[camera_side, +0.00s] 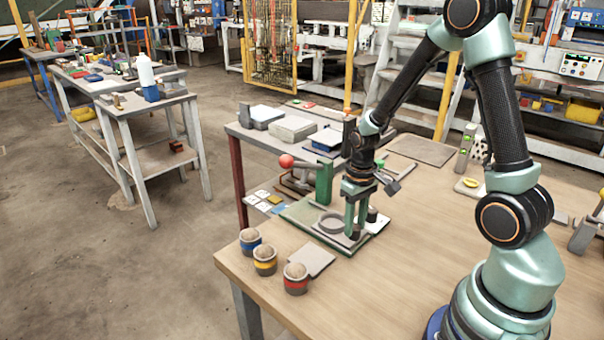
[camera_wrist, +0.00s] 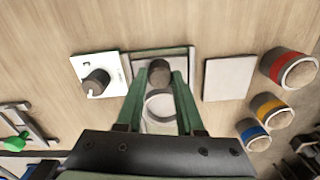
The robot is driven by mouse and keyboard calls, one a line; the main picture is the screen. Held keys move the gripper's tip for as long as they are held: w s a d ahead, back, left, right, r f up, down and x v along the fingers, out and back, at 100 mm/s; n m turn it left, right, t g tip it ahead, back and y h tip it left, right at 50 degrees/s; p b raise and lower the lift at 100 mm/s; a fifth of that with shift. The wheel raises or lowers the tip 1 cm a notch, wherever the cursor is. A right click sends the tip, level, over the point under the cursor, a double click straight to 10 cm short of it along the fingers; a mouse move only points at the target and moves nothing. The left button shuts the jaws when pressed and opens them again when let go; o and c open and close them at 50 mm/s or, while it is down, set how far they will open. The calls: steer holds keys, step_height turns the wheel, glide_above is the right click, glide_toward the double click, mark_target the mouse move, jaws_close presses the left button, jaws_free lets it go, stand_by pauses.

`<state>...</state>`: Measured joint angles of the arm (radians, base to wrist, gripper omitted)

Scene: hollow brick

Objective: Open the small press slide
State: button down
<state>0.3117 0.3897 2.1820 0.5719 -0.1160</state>
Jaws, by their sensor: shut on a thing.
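The small press stands on a green base plate (camera_side: 300,213), with a green column (camera_side: 324,183) behind. Its slide is a pale plate bearing a grey ring (camera_side: 331,223); the ring also shows in the wrist view (camera_wrist: 160,104). A dark round knob (camera_wrist: 159,71) stands at the slide's far end in the wrist view. My gripper (camera_side: 356,228) points down over the slide. In the wrist view its green fingers (camera_wrist: 160,76) are shut on the knob from both sides. The fingers and arm partly hide the knob and slide in the side view.
A black dial (camera_wrist: 96,82) on a white plate lies beside the press. A grey flat plate (camera_side: 310,261) and cups with blue (camera_side: 250,241), yellow (camera_side: 265,261) and red (camera_side: 296,279) bands stand on the other side. A red-ball lever (camera_side: 286,161) rises behind. The table front is clear.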

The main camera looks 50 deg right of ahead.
steer(key=shift+w+r, duration=0.1)
steer(key=shift+w, duration=0.05)
steer(key=c, duration=0.5)
jaws_free()
step_height(320, 180, up, 12)
steer(key=shift+r, duration=0.1)
steer(key=s+a+r+t, duration=0.1)
steer(key=a+r+t, duration=0.1)
steer(key=a+r, duration=0.1)
steer(key=s+a+r+n+t, duration=0.1)
steer(key=s+a+r, duration=0.1)
steer(key=a+r, duration=0.1)
steer(key=s+a+r+n+t, duration=0.1)
steer(key=a+r+t, duration=0.1)
steer(key=a+r, duration=0.1)
steer(key=shift+s+a+t, duration=0.2)
steer(key=shift+a+t, duration=0.1)
steer(key=shift+a, duration=0.45)
